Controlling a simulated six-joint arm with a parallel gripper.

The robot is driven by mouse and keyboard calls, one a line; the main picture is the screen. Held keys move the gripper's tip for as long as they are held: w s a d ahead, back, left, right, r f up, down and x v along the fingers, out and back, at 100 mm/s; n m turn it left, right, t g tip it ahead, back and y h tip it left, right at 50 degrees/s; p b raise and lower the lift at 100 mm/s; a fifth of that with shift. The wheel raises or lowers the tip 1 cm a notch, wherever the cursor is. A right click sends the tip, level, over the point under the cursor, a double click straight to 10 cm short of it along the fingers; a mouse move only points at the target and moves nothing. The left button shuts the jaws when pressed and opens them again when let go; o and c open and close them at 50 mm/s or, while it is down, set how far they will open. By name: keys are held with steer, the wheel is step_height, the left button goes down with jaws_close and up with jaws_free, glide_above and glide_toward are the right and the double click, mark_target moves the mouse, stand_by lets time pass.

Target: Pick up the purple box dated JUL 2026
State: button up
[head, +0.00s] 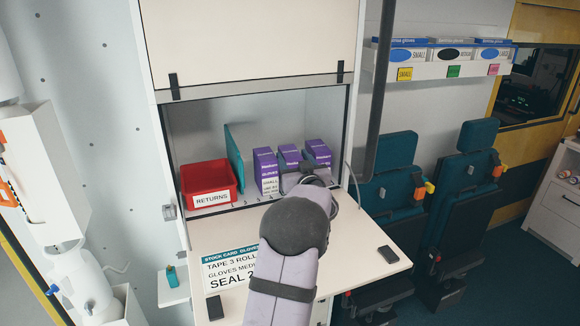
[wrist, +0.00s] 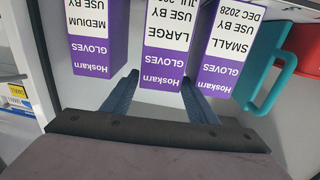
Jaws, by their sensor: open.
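Three purple and white glove boxes stand in a row in the cabinet. The wrist view shows their labels upside down. The middle box (wrist: 165,72) (head: 290,154) reads LARGE, USE BY JUL, with the year cut off by the frame edge. The box at right in the wrist view (wrist: 222,72) (head: 266,165) reads SMALL, DEC 2028. The box at left there (wrist: 96,57) (head: 318,151) reads MEDIUM; its date is out of frame. My gripper (wrist: 160,77) (head: 303,172) is open and empty, its fingertips on either side of the middle box's near end. Contact cannot be told.
A teal divider (head: 235,157) stands left of the boxes in the head view, beside a red RETURNS bin (head: 208,182). Gaps between the boxes are narrow. A stock card (head: 228,262) and a dark phone-like object (head: 388,254) lie on the fold-down shelf (head: 350,265).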

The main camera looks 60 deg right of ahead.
mark_target(289, 152)
steer(key=shift+p+x, duration=1.25)
steer(key=shift+x, duration=0.9)
jaws_close()
steer(key=shift+a+r+b, duration=0.1)
steer(key=shift+r+b, duration=0.1)
steer(key=shift+b, duration=0.3)
steer(key=shift+a+r, duration=0.1)
steer(key=shift+r, duration=0.05)
step_height(289, 152, up, 11)
steer(key=b, duration=0.1)
steer(key=a+b, duration=0.9)
steer(key=a, duration=1)
steer(key=shift+a, duration=0.4)
